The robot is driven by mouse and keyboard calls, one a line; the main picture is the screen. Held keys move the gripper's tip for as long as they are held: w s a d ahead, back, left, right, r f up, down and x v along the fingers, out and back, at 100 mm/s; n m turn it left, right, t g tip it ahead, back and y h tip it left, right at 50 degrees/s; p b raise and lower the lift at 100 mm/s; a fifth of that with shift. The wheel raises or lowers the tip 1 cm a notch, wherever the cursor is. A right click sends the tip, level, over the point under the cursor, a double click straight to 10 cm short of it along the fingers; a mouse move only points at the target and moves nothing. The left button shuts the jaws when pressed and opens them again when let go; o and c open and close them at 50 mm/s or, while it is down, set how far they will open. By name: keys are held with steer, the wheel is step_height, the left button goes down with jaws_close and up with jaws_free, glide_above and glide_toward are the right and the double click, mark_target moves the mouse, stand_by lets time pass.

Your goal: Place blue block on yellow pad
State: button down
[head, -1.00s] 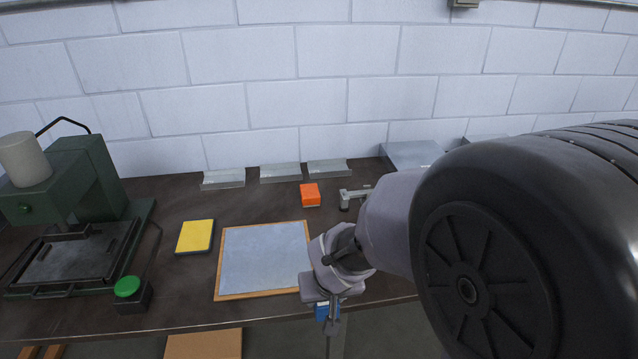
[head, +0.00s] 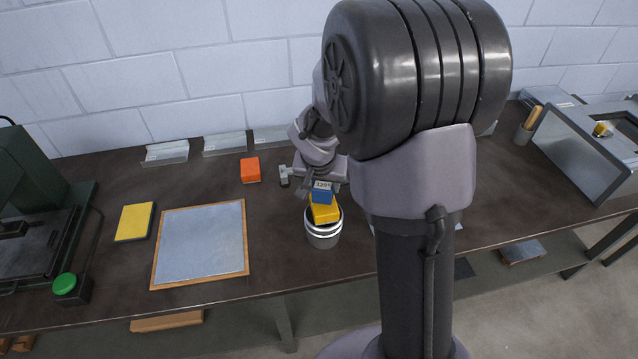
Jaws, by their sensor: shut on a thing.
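The blue block (head: 322,197) is at the end of my arm, right of the board. My gripper (head: 322,184) is shut on it, though the fingers are partly hidden. The block appears just above or against a yellow-orange block (head: 324,213) in a round metal can (head: 323,235); I cannot tell whether they touch. The yellow pad (head: 134,221) lies flat and bare on the table at the left, beyond the wood-framed board, well apart from my gripper.
The wood-framed grey board (head: 200,245) lies between the pad and the can. An orange block (head: 250,169) stands behind it. A green press (head: 30,190) with a green button (head: 65,284) is at the left. Metal pieces (head: 225,144) line the wall.

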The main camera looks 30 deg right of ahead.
steer(key=shift+f+b, duration=0.35)
steer(key=shift+f, duration=1)
steer(key=shift+f, duration=0.2)
steer(key=c, duration=0.7)
jaws_free()
steer(key=shift+r, duration=0.1)
steer(key=p+v, duration=0.3)
steer(key=v, duration=0.9)
steer(key=s+a+r+n+y, duration=0.1)
steer(key=s+a+r, duration=0.2)
steer(key=s+a, duration=0.2)
steer(key=s+a+r+n+t+y, duration=0.1)
steer(key=s+a+r+y, duration=0.1)
steer(key=s+a+r, duration=0.2)
steer(key=s+a+r+n+t+y, duration=0.1)
steer(key=s+a+r, duration=0.2)
steer(key=s+a, duration=0.3)
steer(key=shift+s+r+y, duration=0.2)
steer(key=shift+s, duration=0.85)
steer(key=shift+s+r+y, duration=0.15)
steer(key=shift+s+y, duration=0.05)
steer(key=shift+s, duration=0.8)
